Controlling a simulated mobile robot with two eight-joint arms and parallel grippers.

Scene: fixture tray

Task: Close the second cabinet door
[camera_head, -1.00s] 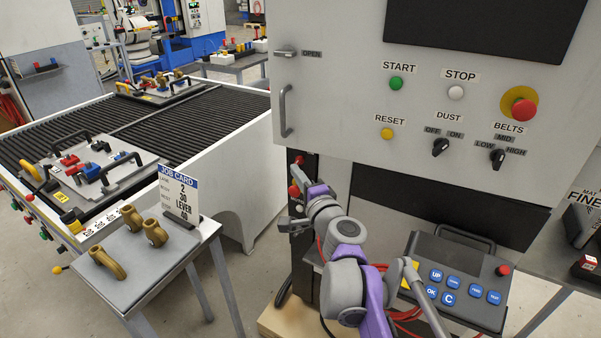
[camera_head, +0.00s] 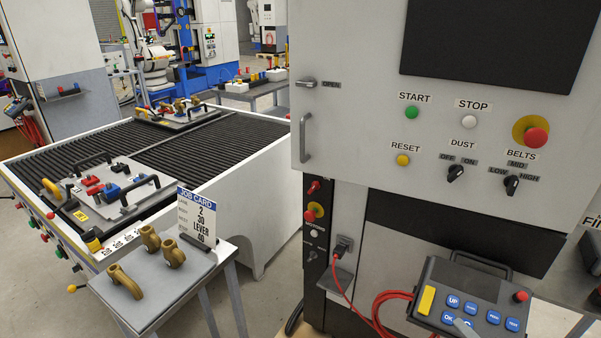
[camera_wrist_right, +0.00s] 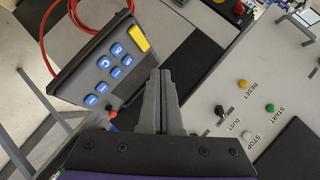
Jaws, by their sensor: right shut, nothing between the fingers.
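A light grey cabinet front (camera_head: 350,155) fills the right of the head view. It carries a vertical bar handle (camera_head: 305,137) at its left edge and a latch lever (camera_head: 306,84) beside an OPEN label. I cannot tell which door is the second one, and no open gap shows at this front. My left gripper is out of view.
A red cable (camera_head: 385,297) hangs between the cabinet base and the pendant. A small table (camera_head: 165,300) with brass levers and a job card (camera_head: 196,215) stands left. Behind it is a roller conveyor (camera_head: 120,150) with fixture trays. Floor shows between table and cabinet.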

